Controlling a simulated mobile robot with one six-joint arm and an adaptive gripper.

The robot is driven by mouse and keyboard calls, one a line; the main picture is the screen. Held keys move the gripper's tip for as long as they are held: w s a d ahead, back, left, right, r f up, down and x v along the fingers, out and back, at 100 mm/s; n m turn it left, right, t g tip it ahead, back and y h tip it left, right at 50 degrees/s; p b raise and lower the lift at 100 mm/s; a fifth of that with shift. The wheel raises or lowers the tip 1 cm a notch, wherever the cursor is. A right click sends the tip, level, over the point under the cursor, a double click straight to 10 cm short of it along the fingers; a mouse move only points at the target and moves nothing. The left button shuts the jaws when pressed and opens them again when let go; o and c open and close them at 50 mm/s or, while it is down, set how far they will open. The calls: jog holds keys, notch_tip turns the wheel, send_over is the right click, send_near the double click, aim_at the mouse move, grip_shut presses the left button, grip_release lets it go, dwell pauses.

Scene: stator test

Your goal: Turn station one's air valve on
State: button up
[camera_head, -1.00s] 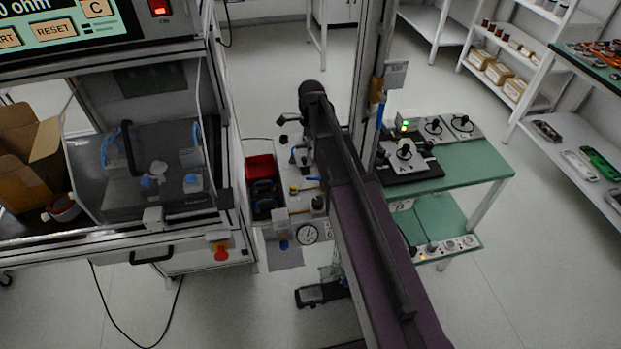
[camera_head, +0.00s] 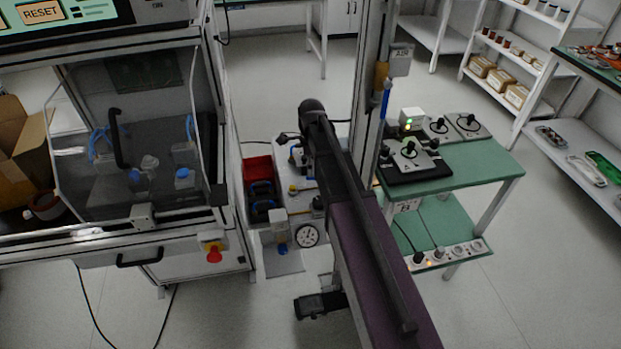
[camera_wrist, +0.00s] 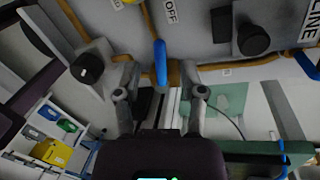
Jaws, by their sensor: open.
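A blue valve handle (camera_wrist: 160,62) stands near the middle of the wrist view, below an "OFF" label (camera_wrist: 170,12) on a grey panel (camera_wrist: 205,30) with brass-coloured piping. My gripper (camera_wrist: 157,78) is open, with one finger on each side of the blue handle. I cannot tell whether either finger touches it. In the head view my arm reaches over the small air panel (camera_head: 302,188) beside the enclosed test station. A round gauge (camera_head: 307,236) shows at its near end. The arm hides part of this panel and the fingertips there.
Two black knobs (camera_wrist: 87,68) (camera_wrist: 252,39) stick out on either side of the handle. A red bin (camera_head: 258,170) adjoins the air panel on the left. The test station (camera_head: 150,235) stands left, and a green-topped table (camera_head: 470,165) stands right behind an upright post.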

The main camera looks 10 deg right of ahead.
jog(key=shift+s+a+f+b, duration=0.1)
jog(key=shift+s+f+b, duration=0.1)
jog(key=shift+f+b, duration=0.8)
jog(key=shift+f, duration=0.15)
grip_shut()
